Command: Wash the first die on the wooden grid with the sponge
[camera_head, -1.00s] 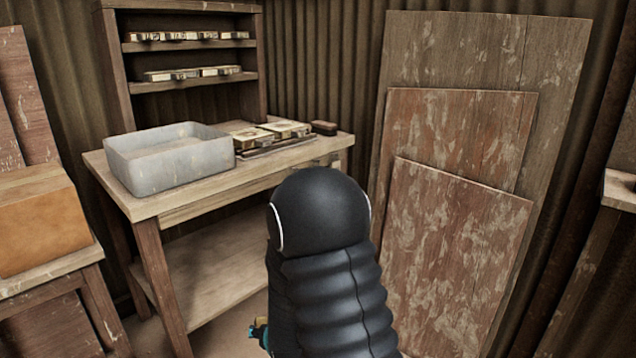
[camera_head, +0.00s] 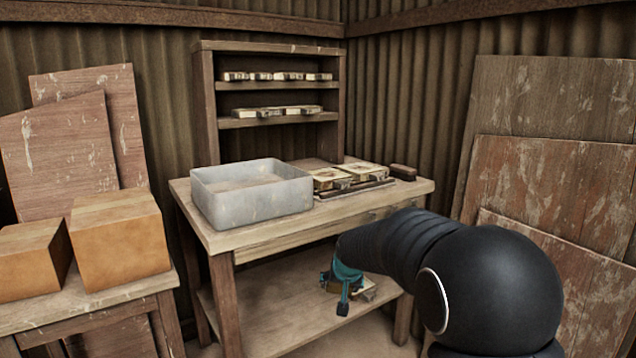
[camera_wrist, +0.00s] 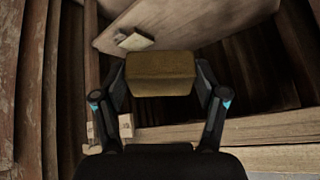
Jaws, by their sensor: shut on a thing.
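My gripper (camera_head: 345,284) is in front of the workbench, below its top. In the wrist view my gripper (camera_wrist: 160,78) is shut on a brown-yellow sponge (camera_wrist: 160,73), with one finger at each side. In the head view the sponge is partly hidden by the gripper. Two dies (camera_head: 358,173) with pale tops lie side by side on the dark wooden grid (camera_head: 357,190) on the bench top, right of the basin. My gripper is apart from them. The faces of the dies are too small to read.
A grey basin (camera_head: 252,205) stands on the bench top (camera_head: 280,232). A brush (camera_head: 403,171) lies at its right end. A rack (camera_head: 207,110) holds several more dies. Boxes (camera_head: 118,240) stand on a left table. Boards (camera_head: 555,185) lean at right. A pale block (camera_wrist: 135,41) lies below the gripper.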

